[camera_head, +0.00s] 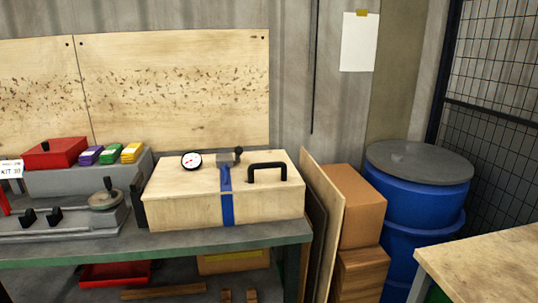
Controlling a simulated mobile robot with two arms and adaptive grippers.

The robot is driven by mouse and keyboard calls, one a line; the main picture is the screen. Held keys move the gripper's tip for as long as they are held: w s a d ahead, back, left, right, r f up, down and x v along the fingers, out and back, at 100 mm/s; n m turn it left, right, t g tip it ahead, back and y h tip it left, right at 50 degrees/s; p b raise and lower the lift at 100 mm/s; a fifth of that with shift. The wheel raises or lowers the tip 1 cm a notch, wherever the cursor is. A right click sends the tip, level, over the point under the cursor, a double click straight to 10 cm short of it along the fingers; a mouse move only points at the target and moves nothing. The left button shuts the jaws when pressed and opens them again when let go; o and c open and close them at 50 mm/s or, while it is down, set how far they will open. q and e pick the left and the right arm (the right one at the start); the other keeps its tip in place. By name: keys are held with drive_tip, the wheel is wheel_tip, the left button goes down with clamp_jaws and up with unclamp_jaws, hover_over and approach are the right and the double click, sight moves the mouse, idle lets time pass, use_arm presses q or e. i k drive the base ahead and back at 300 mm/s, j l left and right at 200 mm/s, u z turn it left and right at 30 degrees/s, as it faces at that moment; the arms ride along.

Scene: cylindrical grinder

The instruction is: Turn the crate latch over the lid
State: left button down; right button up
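A pale wooden crate (185,213) stands at the right end of the bench, its lid (205,182) lying flat and looking closed. A black handle (268,166) stands on the right part of the lid. A blue strap (227,205) runs across the lid and down the front. A small grey metal piece with a black knob (238,153), which looks like the latch, sits at the strap's far end, near the lid's back edge. I cannot tell exactly how it is turned. Neither of my grippers is in view.
A round dial gauge (192,160) is at the crate's back left. Left of the crate is a grey machine fixture (85,215), with a red box (55,153) behind. Cardboard boxes (358,205) and blue drums (415,215) stand to the right. Another tabletop (495,262) is at lower right.

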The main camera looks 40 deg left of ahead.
sight(137, 182)
drive_tip(key=u, duration=1.65)
